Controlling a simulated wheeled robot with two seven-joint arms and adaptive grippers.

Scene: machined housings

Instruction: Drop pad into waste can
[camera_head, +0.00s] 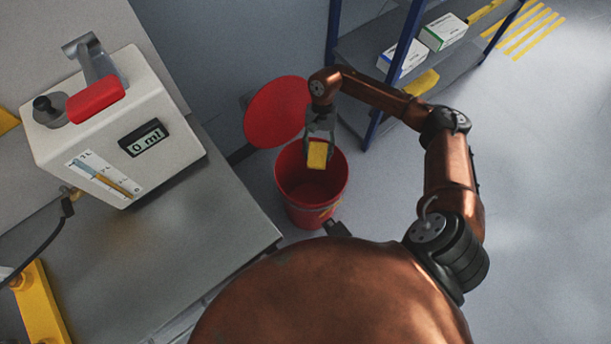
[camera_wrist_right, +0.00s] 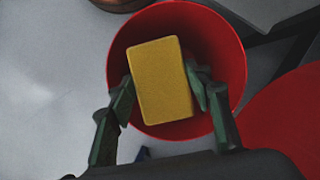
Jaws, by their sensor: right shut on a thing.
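A yellow pad (camera_head: 317,155) is held between the fingers of my right gripper (camera_head: 318,140), which is shut on it. In the right wrist view the pad (camera_wrist_right: 161,80) sits between the two dark fingers of the gripper (camera_wrist_right: 161,92). The red waste can (camera_head: 309,212) stands on the floor with its round red lid (camera_head: 274,110) open behind it. Its rim and inside (camera_wrist_right: 222,50) surround the pad in the right wrist view. The pad is over the can's mouth; how far it is above the rim I cannot tell. My left gripper is not in view.
A grey bench (camera_head: 190,235) left of the can carries a white device (camera_head: 110,130) with a red handle and a "0 ml" display. A shelf with blue posts (camera_head: 401,60) holds boxes (camera_head: 443,32) behind my right arm. The floor at right is clear.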

